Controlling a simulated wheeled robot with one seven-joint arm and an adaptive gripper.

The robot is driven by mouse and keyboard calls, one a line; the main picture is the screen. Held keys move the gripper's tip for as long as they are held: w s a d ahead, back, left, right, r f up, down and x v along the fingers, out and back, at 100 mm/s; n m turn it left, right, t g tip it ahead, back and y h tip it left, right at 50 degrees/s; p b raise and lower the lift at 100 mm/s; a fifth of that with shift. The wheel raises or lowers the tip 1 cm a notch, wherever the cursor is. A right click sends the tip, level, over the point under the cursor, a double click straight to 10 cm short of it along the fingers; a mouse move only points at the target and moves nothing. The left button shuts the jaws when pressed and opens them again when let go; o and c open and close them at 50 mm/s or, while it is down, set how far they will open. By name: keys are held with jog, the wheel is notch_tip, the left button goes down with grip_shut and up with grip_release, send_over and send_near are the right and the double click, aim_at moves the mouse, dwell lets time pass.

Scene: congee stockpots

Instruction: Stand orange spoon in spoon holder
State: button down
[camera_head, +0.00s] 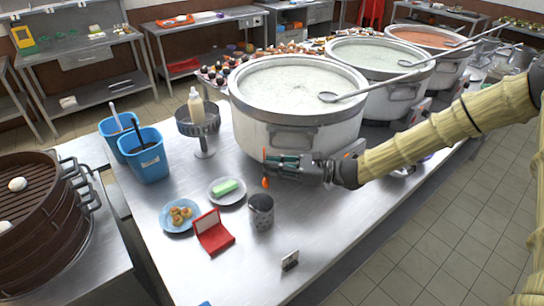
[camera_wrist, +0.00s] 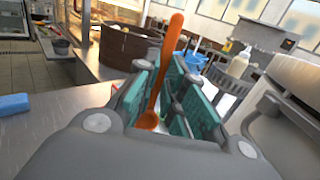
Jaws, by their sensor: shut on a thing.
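The orange spoon (camera_head: 265,183) is held in my gripper (camera_head: 280,163), with its bowl showing just below the fingers in the head view. In the wrist view the spoon (camera_wrist: 167,65) stands between the green finger pads (camera_wrist: 172,98), its handle slightly tilted. My gripper is shut on it. The spoon holder (camera_head: 261,214), a grey speckled cup, stands upright on the steel table below my gripper. The spoon is above the holder and apart from it. I cannot make out the holder in the wrist view.
Large congee pots (camera_head: 297,132) stand behind my gripper. A red open box (camera_head: 214,236), a plate with a green block (camera_head: 227,191), a blue plate of food (camera_head: 179,215) and blue bins (camera_head: 147,160) stand left. A small card stand (camera_head: 290,261) is near the front edge.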

jog(key=shift+w+a+f+b, duration=0.15)
jog(key=shift+f+b, duration=0.65)
jog(key=shift+f, duration=0.7)
jog(key=shift+f, duration=0.2)
notch_tip(320, 180, down, 9)
jog(key=b, duration=0.6)
jog(key=shift+r, duration=0.2)
dwell(0.4)
jog(key=c, duration=1.4)
grip_release()
jog(key=shift+c, duration=0.2)
